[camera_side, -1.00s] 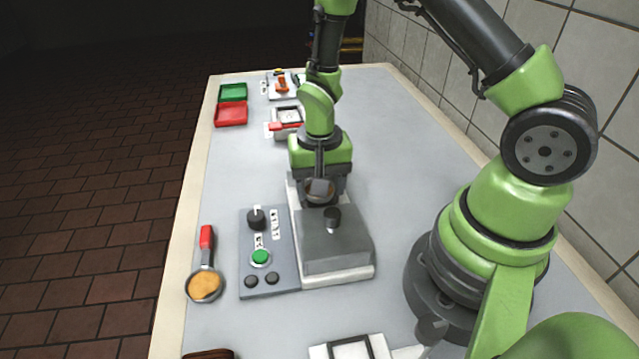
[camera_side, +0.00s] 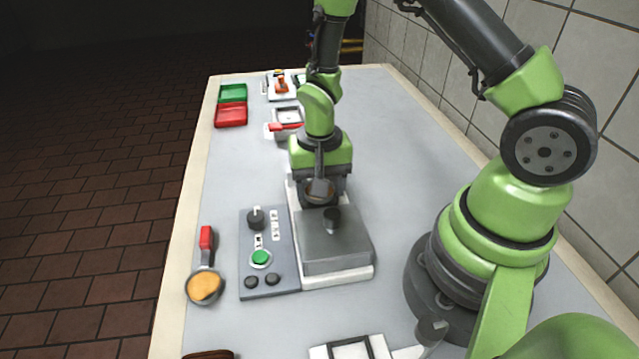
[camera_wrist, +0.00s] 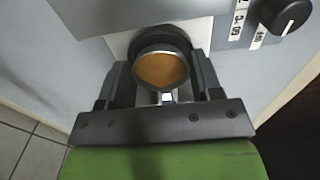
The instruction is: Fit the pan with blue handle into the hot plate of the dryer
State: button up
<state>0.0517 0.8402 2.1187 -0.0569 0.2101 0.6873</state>
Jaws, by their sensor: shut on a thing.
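My gripper (camera_side: 321,192) is shut on a small round pan (camera_side: 319,188) with a tan filling. In the wrist view the pan (camera_wrist: 160,70) sits between the fingers of my gripper (camera_wrist: 162,84). Its handle is mostly hidden, and I cannot tell its colour. The dryer (camera_side: 337,243) is a grey box with a black knob on a white base. The pan is at its back end. In the wrist view a dark round part (camera_wrist: 150,40), possibly the hot plate, lies just behind and partly under the pan. I cannot tell whether they touch.
A control panel (camera_side: 268,240) with a black knob and green button lies left of the dryer. A red-handled pan (camera_side: 205,284) with tan filling lies at the left table edge. Green (camera_side: 233,92) and red (camera_side: 231,115) trays stand at the back. The table's right side behind the dryer is clear.

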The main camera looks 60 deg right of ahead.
jog(key=shift+f, duration=0.3)
dwell(0.4)
jog(key=shift+r, duration=0.3)
jog(key=shift+f, duration=0.45)
dwell(1.4)
jog(key=shift+r, duration=0.1)
jog(key=shift+r, duration=0.35)
jog(key=shift+s, duration=0.1)
dwell(0.5)
jog(key=shift+f, duration=0.45)
dwell(1.0)
jog(key=shift+r, duration=0.2)
